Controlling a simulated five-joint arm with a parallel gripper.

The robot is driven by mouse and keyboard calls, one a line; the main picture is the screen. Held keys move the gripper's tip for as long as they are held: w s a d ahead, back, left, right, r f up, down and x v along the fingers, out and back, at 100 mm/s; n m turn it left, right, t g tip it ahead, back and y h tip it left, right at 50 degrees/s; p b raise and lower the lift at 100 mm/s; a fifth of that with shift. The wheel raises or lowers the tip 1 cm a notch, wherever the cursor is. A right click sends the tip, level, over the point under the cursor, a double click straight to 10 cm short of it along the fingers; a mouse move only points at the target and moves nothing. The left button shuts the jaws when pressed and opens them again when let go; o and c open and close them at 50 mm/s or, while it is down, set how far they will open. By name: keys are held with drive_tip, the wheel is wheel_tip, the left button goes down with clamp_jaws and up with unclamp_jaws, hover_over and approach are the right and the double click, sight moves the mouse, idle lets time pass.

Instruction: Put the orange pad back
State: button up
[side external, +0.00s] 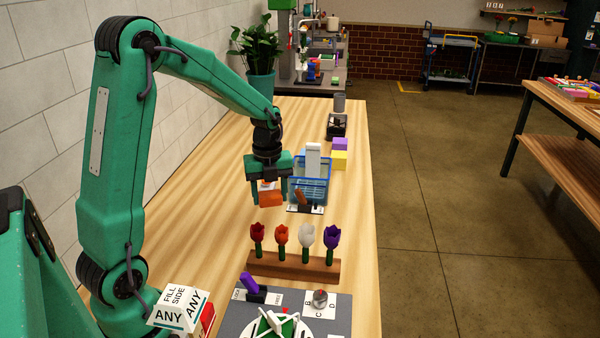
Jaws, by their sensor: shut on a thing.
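My gripper (269,193) points down over the wooden table. It is shut on the orange pad (270,199), a small orange block that shows between its fingers. Part of the pad is hidden by the fingers. I cannot tell whether the pad is touching the table. A yellow pad (339,160) and a purple pad (340,143) sit farther back, to the right of the gripper.
A blue basket (316,190) stands just right of my gripper, with a tall white block (313,160) at it. In front is a wooden rack (293,267) with several tulips. A grey panel (340,310) lies nearest. Bare table (215,205) lies left of the gripper.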

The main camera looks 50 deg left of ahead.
drive_tip(key=shift+s+a, duration=0.1)
drive_tip(key=shift+s, duration=0.25)
hover_over(270, 234)
drive_tip(key=shift+f, duration=3.15)
drive_tip(key=shift+f, duration=0.1)
drive_tip(key=shift+f, duration=1.75)
drive_tip(key=shift+f, duration=0.15)
drive_tip(key=o, duration=1)
drive_tip(key=shift+c, duration=0.2)
drive_tip(key=shift+r, duration=0.2)
